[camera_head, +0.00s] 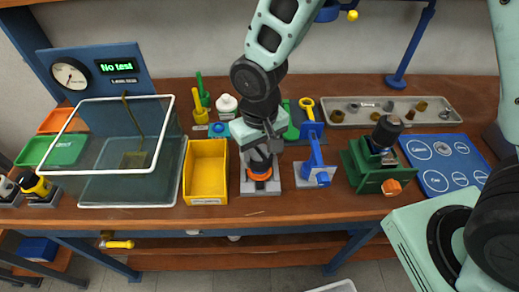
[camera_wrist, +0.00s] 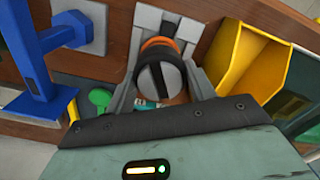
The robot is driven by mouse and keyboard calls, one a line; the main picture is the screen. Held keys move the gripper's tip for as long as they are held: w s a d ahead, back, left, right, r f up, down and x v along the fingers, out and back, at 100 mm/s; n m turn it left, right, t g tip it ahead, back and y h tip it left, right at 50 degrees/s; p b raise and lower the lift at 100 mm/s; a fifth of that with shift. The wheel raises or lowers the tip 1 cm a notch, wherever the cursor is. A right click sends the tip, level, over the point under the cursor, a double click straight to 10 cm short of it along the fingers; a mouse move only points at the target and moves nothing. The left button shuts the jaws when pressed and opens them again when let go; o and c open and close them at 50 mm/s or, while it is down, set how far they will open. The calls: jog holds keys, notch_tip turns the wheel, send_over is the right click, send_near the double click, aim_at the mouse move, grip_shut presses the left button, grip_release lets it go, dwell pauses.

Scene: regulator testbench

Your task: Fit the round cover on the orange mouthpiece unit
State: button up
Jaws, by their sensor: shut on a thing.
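The orange mouthpiece unit (camera_head: 260,176) stands on a grey stand (camera_head: 247,188) at the front middle of the bench. In the wrist view an orange ring of it (camera_wrist: 158,43) shows just behind the round cover. My gripper (camera_wrist: 164,88) is shut on the cover, one finger on each side. In the head view my gripper (camera_head: 262,146) is directly above the orange unit, with the dark cover between. I cannot tell whether the cover touches or is seated on the unit.
A yellow bin (camera_head: 206,172) stands close on the left, with a glass tank (camera_head: 130,188) beyond it. A blue fixture (camera_head: 316,166) stands close on the right, then a green vise (camera_head: 366,178). A grey tray (camera_head: 430,112) lies at the back right.

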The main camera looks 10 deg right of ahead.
jog(key=shift+f+b, duration=1.1)
jog(key=shift+f, duration=0.4)
dwell(0.8)
jog(key=o, duration=1.5)
jog(key=shift+r, duration=0.2)
jog(key=shift+r+p, duration=3.25)
jog(key=shift+r, duration=0.6)
